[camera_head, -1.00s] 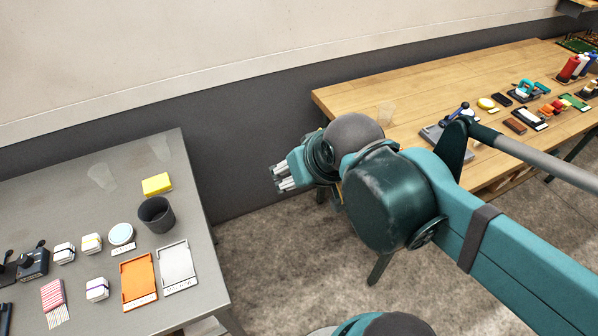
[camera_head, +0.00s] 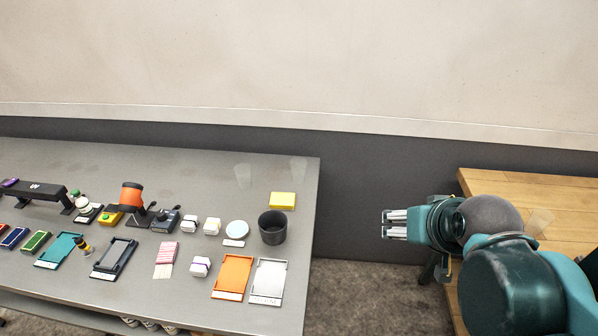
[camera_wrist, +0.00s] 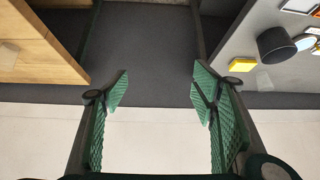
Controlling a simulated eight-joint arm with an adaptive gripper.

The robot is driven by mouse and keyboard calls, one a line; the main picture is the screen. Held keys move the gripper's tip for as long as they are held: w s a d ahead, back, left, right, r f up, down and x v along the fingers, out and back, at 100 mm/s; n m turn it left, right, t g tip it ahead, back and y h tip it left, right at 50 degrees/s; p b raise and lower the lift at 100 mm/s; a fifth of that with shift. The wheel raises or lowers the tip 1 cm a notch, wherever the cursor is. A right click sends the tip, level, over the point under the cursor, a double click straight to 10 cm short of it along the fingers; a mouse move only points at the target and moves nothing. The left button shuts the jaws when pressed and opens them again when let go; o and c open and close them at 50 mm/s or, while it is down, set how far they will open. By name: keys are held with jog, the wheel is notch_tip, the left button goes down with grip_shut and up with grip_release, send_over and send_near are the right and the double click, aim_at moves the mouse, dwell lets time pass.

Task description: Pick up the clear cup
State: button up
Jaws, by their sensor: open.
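A third clear cup (camera_head: 540,222) shows faintly on the wooden table, behind my arm. The cups are hard to see against the background. My gripper (camera_head: 388,224) is in the gap between the two tables, pointing left, apart from all the cups. In the wrist view my gripper (camera_wrist: 160,88) has its green pads spread wide with nothing between them.
On the grey table (camera_head: 200,312), a yellow block (camera_head: 283,201) and a dark pot (camera_head: 272,228) stand near the cups. Orange (camera_head: 233,275) and light grey (camera_head: 268,281) trays lie in front. The wooden table (camera_head: 490,184) is at right. A wall runs behind.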

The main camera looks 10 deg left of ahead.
jog(key=w+a+n+t+y, duration=0.1)
jog(key=w+a, duration=0.4)
jog(key=w, duration=0.6)
jog(key=n+t+y, duration=0.2)
jog(key=t, duration=0.1)
send_near(300, 165)
jog(key=s+d+r, duration=0.2)
jog(key=d+r, duration=0.2)
jog(key=d, duration=0.4)
jog(key=w+a+f+n+t+y, duration=0.1)
jog(key=w+a+f+y, duration=0.1)
jog(key=w+a+f, duration=0.3)
jog(key=shift+a+f, duration=0.9)
jog(key=shift+a, duration=0.75)
jog(key=shift+w, duration=0.1)
jog(key=shift+x, duration=1.3)
jog(key=shift+w, duration=0.1)
